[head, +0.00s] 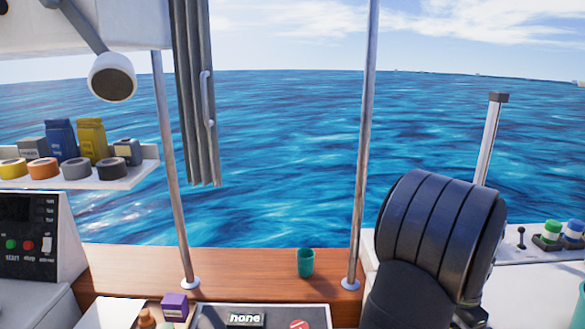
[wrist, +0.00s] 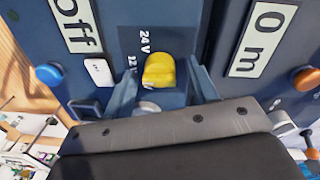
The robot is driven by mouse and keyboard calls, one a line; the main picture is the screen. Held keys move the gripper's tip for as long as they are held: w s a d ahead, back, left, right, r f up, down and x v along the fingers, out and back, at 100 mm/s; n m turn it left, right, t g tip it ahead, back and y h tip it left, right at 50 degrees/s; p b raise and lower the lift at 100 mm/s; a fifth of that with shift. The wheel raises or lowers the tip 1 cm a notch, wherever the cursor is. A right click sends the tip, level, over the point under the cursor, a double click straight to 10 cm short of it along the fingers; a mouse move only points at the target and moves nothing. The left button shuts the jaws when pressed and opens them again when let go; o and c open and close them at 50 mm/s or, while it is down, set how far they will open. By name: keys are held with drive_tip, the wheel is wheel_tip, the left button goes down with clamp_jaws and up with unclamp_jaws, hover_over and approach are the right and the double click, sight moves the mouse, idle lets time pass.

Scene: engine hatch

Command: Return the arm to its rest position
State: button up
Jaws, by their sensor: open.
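In the wrist view my gripper (wrist: 163,77) is open. Its two blue-grey fingers stand apart on either side of a yellow knob (wrist: 158,71) on a dark blue panel (wrist: 187,27) marked "24 V" and partly "12". A gap shows between the knob and each finger. How far the fingertips are from the panel is hard to tell. In the head view my dark arm (head: 440,230) fills the lower right, bent over, and my gripper is not seen there.
The wrist view shows "off" (wrist: 76,22) and "0 m" (wrist: 262,38) labels, a blue knob (wrist: 49,76) and an orange-brown knob (wrist: 306,79). In the head view a green cup (head: 305,263) stands on the wooden ledge (head: 240,265), between two poles. A purple box (head: 174,306) sits lower left.

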drive_tip(key=shift+r, duration=0.1)
wheel_tip(320, 180, up, 18)
drive_tip(key=w, duration=0.1)
drive_tip(key=f, duration=1.2)
drive_tip(key=s+f, duration=0.1)
drive_tip(key=f, duration=0.5)
drive_tip(key=shift+f+n, duration=0.15)
drive_tip(key=shift+n, duration=0.15)
drive_tip(key=n, duration=1.1)
drive_tip(key=shift+a+r, duration=0.15)
drive_tip(key=shift+r, duration=1.2)
idle(0.6)
